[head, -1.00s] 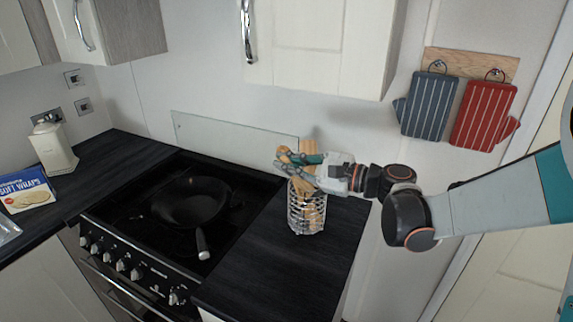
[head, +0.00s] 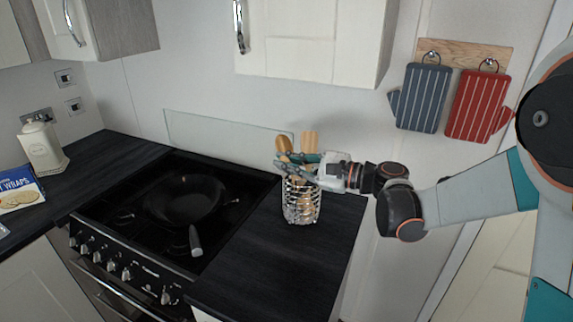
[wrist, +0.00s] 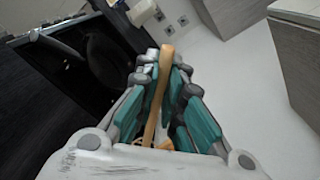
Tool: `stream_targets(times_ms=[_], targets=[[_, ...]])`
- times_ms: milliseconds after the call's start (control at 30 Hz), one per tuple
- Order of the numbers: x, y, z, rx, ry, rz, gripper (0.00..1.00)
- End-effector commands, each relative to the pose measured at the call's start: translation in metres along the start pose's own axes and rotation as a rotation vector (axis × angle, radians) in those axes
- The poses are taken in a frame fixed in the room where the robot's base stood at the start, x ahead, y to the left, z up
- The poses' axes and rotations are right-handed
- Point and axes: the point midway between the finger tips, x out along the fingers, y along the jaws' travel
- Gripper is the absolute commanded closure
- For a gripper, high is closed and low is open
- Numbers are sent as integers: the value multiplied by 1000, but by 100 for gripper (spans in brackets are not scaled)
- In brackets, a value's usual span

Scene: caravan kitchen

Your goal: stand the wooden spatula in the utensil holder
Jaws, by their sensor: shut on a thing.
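The utensil holder (head: 301,215), a round silver wire basket, stands upright on the dark worktop right of the hob. My gripper (head: 298,168) is at its top, coming from the right, and covers part of the rim. It is shut on a wooden utensil, which I take to be the wooden spatula (wrist: 157,95), seen as a long pale strip between the fingers in the wrist view. In the head view, a flat wooden head (head: 310,141) and a rounder wooden end (head: 284,146) rise above the fingers. Wood also shows through the wires. The spatula's lower end cannot be told apart there.
A black pan (head: 184,200) sits on the hob left of the holder, its handle towards the front. The worktop (head: 258,262) in front of the holder is clear. A wall cupboard (head: 312,40) hangs above. Blue (head: 423,97) and red (head: 479,105) oven mitts hang at the right.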

Motion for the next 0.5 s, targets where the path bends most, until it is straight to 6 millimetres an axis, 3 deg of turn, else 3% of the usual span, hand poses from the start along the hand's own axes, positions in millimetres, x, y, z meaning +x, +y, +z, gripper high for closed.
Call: stream_targets(times_ms=[400, 433, 500], targets=[[-1, 0, -7, 1, 11, -1, 100], [-1, 0, -7, 1, 11, 0, 84], [-1, 0, -7, 1, 10, 0, 68]])
